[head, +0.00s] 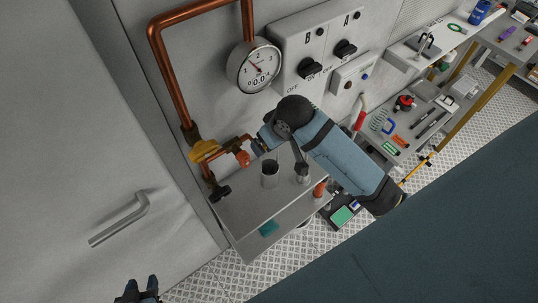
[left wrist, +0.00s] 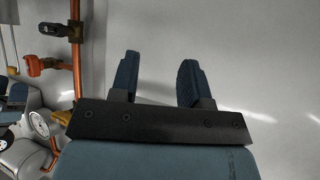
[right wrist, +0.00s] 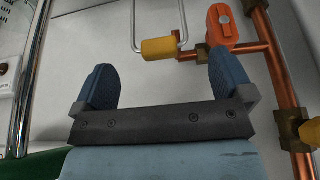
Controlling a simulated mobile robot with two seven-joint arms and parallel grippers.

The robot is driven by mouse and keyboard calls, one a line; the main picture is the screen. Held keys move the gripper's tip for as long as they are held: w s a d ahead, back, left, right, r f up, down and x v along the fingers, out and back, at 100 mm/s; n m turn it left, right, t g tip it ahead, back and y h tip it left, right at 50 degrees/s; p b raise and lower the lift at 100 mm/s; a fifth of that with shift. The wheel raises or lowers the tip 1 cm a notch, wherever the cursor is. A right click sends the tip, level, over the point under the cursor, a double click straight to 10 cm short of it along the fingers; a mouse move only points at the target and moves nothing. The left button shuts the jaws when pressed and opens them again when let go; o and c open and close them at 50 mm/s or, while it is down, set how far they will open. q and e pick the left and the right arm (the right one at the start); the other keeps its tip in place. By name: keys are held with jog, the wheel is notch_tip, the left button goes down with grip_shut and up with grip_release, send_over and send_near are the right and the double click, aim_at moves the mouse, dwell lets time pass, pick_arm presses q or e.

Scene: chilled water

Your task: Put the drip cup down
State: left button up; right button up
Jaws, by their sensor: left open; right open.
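A small grey see-through cup (head: 269,175), which looks like the drip cup, stands upright on the grey shelf (head: 240,215) under the copper pipework. My right gripper (head: 258,146) is beside the pipe and the orange valve handle, above and behind the cup in the head view; my arm partly hides it. The right wrist view shows its fingers (right wrist: 160,85) open with nothing between them; the cup is not seen there. My left gripper (head: 140,288) is low at the left, away from the shelf. The left wrist view shows its fingers (left wrist: 160,80) open and empty.
A small dark-topped container (head: 302,172) stands right of the cup. The gauge (head: 255,66) and switch panel (head: 318,45) are on the wall above. An orange valve handle (right wrist: 222,25) and copper pipe (right wrist: 280,75) are close to my right fingers. A door handle (head: 120,220) is at left.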

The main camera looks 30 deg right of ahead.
jog(key=shift+p+x, duration=0.6)
jog(key=shift+x, duration=2.1)
jog(key=c, duration=1.3)
jog(key=shift+c, duration=0.2)
jog(key=shift+s+r, duration=0.1)
